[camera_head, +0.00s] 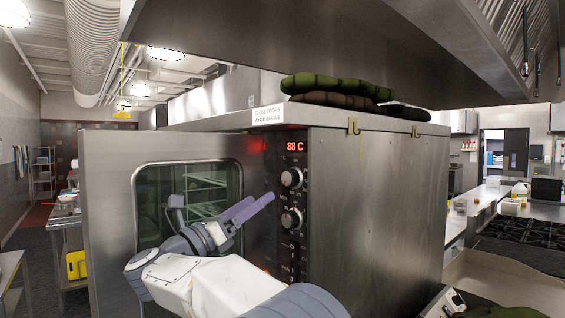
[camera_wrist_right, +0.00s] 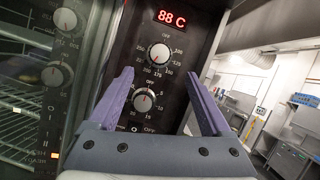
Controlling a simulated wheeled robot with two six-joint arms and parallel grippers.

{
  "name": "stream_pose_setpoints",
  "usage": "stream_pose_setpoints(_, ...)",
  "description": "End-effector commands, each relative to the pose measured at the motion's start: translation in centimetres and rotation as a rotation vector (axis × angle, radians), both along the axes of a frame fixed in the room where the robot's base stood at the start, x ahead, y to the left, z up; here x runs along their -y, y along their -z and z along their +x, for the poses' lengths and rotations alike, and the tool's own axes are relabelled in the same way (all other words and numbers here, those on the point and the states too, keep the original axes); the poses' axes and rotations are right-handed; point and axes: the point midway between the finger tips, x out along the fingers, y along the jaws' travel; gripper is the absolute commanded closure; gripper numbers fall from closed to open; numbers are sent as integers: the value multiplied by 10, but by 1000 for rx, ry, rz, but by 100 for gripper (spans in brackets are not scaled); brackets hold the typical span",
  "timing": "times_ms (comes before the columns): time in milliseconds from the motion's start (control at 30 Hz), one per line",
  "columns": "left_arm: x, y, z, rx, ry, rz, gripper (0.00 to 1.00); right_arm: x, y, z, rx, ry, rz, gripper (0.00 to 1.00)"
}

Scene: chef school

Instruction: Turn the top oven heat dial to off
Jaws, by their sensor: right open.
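The top oven heat dial (camera_head: 291,178) is a round silver knob on the oven's dark control panel, just below a red display reading 88 C. It also shows in the right wrist view (camera_wrist_right: 158,53), with temperature numbers around it and OFF marked above. A second silver dial (camera_wrist_right: 144,99) with smaller numbers sits below it. My right gripper (camera_head: 258,202) is open and empty, its purple fingers pointing at the panel. In the right wrist view the fingertips (camera_wrist_right: 158,76) frame the area between the two dials, apart from both knobs.
The oven's glass door (camera_head: 187,195) stands to the left of the panel, behind my right arm. Green and dark rolls (camera_head: 337,84) lie on the oven top under a metal hood (camera_head: 300,40). A stove (camera_head: 525,232) and counter stand at the right.

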Motion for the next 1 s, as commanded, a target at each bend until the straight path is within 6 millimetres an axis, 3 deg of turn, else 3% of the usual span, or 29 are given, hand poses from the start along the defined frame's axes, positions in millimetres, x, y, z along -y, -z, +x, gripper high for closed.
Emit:
stream_pose_setpoints(167, 0, -13, 0, -1, -1, 1, 66, 10, -7, 9, 14, 1, 7, 17)
stream_pose_setpoints(600, 0, -60, 0, -1, 2, 1, 66, 63, -36, 56, 12, 0, 6, 17)
stream_pose_setpoints(1000, 0, -65, 0, 0, 4, 1, 66, 73, -37, 65, 12, -3, 6, 17)
